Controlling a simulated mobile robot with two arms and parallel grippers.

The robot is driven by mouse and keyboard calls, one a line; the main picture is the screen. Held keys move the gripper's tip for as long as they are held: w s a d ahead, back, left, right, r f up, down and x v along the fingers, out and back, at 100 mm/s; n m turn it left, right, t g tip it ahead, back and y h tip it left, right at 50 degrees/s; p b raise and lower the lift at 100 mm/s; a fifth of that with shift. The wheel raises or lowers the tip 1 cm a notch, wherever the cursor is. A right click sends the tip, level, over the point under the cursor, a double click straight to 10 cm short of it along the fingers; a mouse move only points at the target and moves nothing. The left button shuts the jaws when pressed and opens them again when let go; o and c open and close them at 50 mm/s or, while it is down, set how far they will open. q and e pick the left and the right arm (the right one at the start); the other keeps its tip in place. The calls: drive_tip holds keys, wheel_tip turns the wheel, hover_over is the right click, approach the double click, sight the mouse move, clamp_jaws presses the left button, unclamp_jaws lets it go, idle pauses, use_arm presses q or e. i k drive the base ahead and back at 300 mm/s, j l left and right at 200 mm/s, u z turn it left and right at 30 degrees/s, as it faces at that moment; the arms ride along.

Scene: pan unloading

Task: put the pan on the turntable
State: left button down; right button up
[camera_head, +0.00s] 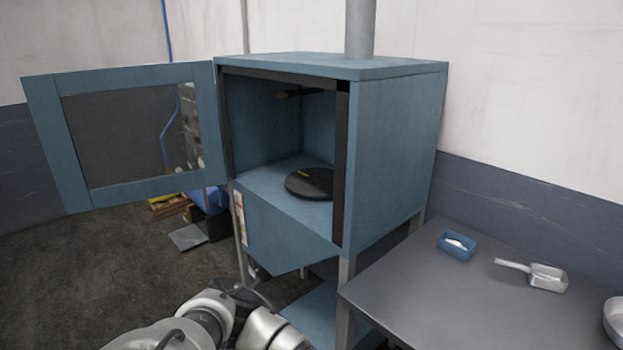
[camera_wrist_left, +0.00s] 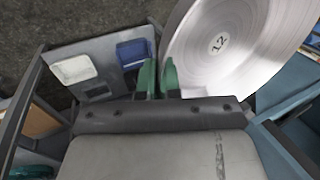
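The turntable (camera_head: 322,187) is a round black disc with a small yellow mark, on the floor of the open blue cabinet; the cabinet's right front post hides part of it. In the left wrist view, a round shiny metal pan (camera_wrist_left: 235,48) with a label reading 12 is tilted. Its near rim runs between the green fingers of my left gripper (camera_wrist_left: 158,78), which look closed on it. In the head view only my left arm shows at the bottom; the gripper and pan are out of frame. My right gripper is in neither view.
The cabinet door (camera_head: 45,150) stands wide open to the left. A grey table (camera_head: 400,285) at the right holds a blue tray (camera_head: 457,245), a metal scoop (camera_head: 547,277) and a metal bowl (camera_head: 615,325). Crates and boxes lie on the floor behind the door.

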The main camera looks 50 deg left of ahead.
sight(317, 180)
drive_tip(key=i+j, duration=0.1)
drive_tip(key=j, duration=0.45)
drive_tip(key=i+j, duration=0.1)
drive_tip(key=j, duration=0.4)
drive_tip(key=i+j, duration=0.1)
drive_tip(key=j, duration=0.45)
drive_tip(key=i+j, duration=0.1)
drive_tip(key=j, duration=0.45)
drive_tip(key=i+j, duration=0.1)
drive_tip(key=j, duration=0.45)
